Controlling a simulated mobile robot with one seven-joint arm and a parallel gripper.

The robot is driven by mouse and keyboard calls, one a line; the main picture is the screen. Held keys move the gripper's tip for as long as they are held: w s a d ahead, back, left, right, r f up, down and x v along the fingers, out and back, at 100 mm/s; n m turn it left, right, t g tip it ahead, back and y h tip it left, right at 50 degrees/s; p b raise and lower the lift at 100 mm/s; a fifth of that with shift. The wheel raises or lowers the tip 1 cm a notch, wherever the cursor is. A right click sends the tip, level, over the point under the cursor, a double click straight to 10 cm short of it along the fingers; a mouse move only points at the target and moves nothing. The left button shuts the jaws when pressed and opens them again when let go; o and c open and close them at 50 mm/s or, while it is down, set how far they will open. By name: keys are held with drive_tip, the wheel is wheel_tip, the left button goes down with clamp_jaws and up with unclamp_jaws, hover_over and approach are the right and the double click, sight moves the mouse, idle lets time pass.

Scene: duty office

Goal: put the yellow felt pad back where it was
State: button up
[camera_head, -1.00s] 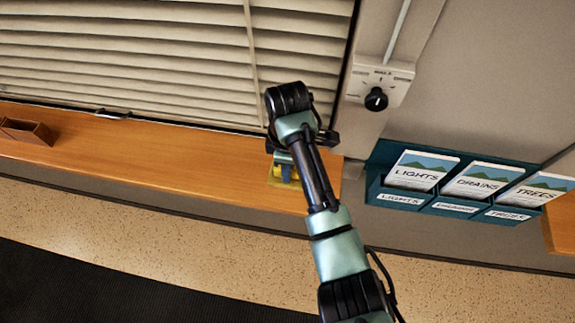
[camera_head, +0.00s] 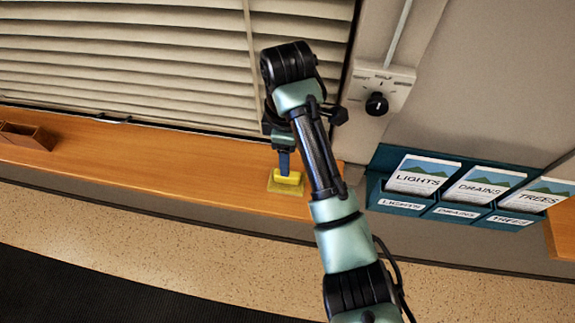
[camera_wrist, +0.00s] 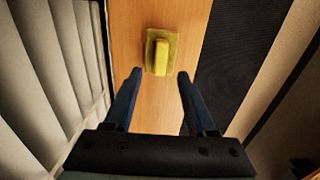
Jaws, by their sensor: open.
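The yellow felt pad (camera_head: 288,188) lies flat on the wooden ledge near its right end, a thin square of dull yellow. A brighter yellow block (camera_head: 290,177) sits on its middle; I cannot tell whether it is part of the pad. In the wrist view the pad (camera_wrist: 151,48) and the block (camera_wrist: 161,58) show just beyond my fingertips. My gripper (camera_wrist: 160,74) is open and empty, with one blue finger to each side of the block's line. In the head view my gripper (camera_head: 284,165) is just above the block, and my arm covers the ledge to its right.
The wooden ledge (camera_head: 170,160) runs left below the blinds (camera_head: 130,60) and is mostly clear. A brown open box (camera_head: 28,136) stands at its far left. A wall dial (camera_head: 377,103) and a teal leaflet rack (camera_head: 400,203) are to the right of my arm.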

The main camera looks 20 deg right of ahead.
wheel_tip(320, 180, up, 4)
drive_tip(key=p, duration=0.2)
drive_tip(key=shift+p, duration=0.3)
drive_tip(key=w+a+r+m+t, duration=0.1)
drive_tip(key=w+a+r+t, duration=0.3)
drive_tip(key=w+r, duration=0.25)
drive_tip(key=w+a+r+m+t, duration=0.1)
drive_tip(key=w+a+r+t, duration=0.4)
drive_tip(key=r, duration=0.3)
drive_tip(key=w+a+r+m+t, duration=0.25)
drive_tip(key=r+t, duration=0.35)
drive_tip(key=r, duration=1)
drive_tip(key=s+a+r+m+t, duration=0.1)
drive_tip(key=s+r+m+t, duration=0.2)
drive_tip(key=s+r+t, duration=0.3)
drive_tip(key=s+a+r+m+t, duration=0.1)
drive_tip(key=s+r+m+t, duration=0.3)
drive_tip(key=s+r, duration=0.9)
wheel_tip(320, 180, up, 7)
drive_tip(key=shift+s+a+r+t, duration=0.1)
drive_tip(key=shift+s+a+t, duration=0.1)
drive_tip(key=shift+t, duration=1)
